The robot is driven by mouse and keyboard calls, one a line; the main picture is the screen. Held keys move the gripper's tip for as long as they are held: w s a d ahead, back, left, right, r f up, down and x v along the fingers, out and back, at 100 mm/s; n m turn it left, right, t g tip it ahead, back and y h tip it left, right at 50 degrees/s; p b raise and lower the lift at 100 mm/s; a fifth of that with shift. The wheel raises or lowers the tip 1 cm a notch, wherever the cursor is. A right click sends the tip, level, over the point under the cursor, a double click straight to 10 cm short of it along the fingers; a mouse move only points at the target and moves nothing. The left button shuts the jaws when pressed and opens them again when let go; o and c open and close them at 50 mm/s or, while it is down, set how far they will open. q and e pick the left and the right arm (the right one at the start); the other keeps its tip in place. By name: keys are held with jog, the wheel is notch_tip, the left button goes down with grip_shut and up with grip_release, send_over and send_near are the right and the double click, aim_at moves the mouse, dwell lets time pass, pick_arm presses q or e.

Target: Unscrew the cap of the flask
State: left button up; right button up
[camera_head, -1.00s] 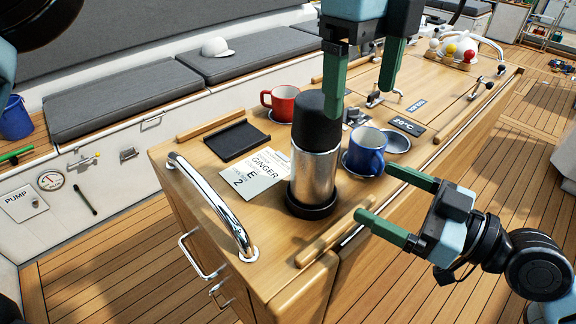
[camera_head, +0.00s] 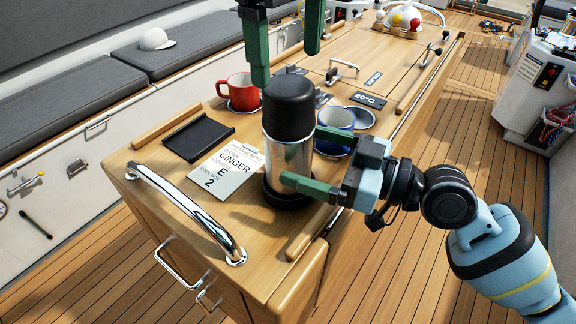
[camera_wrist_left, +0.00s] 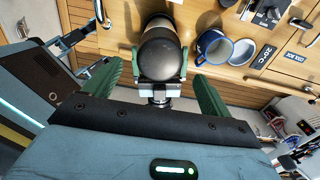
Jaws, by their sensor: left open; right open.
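The flask (camera_head: 288,160) stands upright in a dark round holder (camera_head: 288,199) on the wooden cockpit table, with its black cap (camera_head: 288,104) on top. My right gripper (camera_head: 301,157) is open at the flask's steel body, its green fingers reaching in from the right; whether they touch it I cannot tell. My left gripper (camera_head: 287,70) is open above and behind the cap in the head view. In the left wrist view the cap (camera_wrist_left: 160,55) lies ahead between the left gripper's green fingers (camera_wrist_left: 159,90), which are apart from it.
A red mug (camera_head: 241,92) and a blue mug (camera_head: 335,128) stand close to the flask. A card (camera_head: 226,168), a black tray (camera_head: 198,138) and a chrome rail (camera_head: 190,208) are to the left. The table's far part has free room.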

aim_at(289, 149)
jog(key=shift+x, duration=2.05)
